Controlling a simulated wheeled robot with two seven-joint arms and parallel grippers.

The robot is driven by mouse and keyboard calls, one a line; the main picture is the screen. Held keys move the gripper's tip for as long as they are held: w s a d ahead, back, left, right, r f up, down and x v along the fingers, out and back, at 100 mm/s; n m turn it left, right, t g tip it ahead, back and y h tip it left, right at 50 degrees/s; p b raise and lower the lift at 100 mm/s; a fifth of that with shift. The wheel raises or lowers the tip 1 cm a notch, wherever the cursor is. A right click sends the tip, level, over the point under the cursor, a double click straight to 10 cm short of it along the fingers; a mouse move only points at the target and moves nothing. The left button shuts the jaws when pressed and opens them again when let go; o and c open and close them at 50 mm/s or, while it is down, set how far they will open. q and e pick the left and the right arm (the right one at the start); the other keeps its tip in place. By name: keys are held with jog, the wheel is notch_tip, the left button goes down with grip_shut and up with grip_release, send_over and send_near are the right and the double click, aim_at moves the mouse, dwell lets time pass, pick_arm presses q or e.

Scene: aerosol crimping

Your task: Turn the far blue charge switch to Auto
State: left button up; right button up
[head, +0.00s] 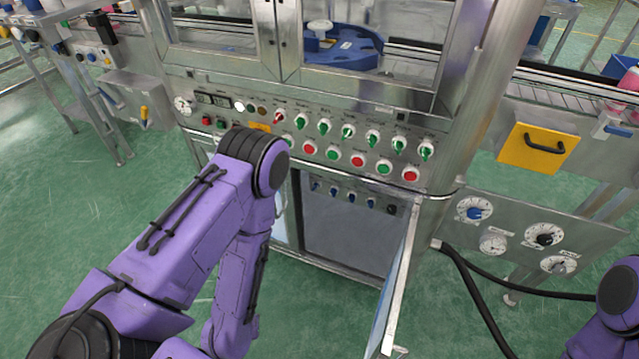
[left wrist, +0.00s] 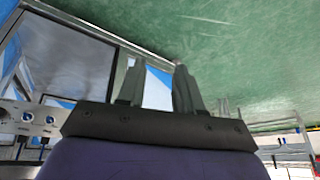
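A row of small blue switches (head: 333,190) sits on a grey panel inside the open lower cabinet in the head view, with a dark knob (head: 391,209) at its right end. I cannot read their labels or tell which is the far charge switch. In the left wrist view, blue knobs (left wrist: 27,117) show on a pale panel at the left edge. My left gripper (left wrist: 157,82) has its two fingers apart with nothing between them, and the knobs lie off to its side. In the head view my left arm hides this gripper. My right gripper is out of view.
The cabinet door (head: 399,285) stands open at the right of the lower opening. Above is a control panel (head: 300,165) with green, red and white buttons and switches. A gauge panel (head: 520,238) with a blue knob (head: 474,213) is at right. A black hose (head: 480,305) runs near the floor.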

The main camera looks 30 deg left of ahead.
pick_arm(q)
jog(key=w+a+f+m+t+b, duration=0.1)
jog(key=w+f+m+t+b, duration=0.1)
jog(key=w+f+b, duration=0.4)
jog(key=w+a+f+m+t+b, duration=0.1)
jog(key=w+f+m+t+b, duration=0.15)
jog(key=w, duration=0.55)
jog(key=m+t+h+b, duration=0.2)
jog(key=m+t+b, duration=0.8)
jog(key=b, duration=0.6)
send_near(314, 189)
jog(key=w+b, duration=0.2)
jog(key=w, duration=0.6)
jog(key=shift+a, duration=0.35)
jog(key=shift+w+r+g, duration=0.1)
jog(key=shift+r+g, duration=0.05)
jog(key=shift+g, duration=0.1)
grip_shut()
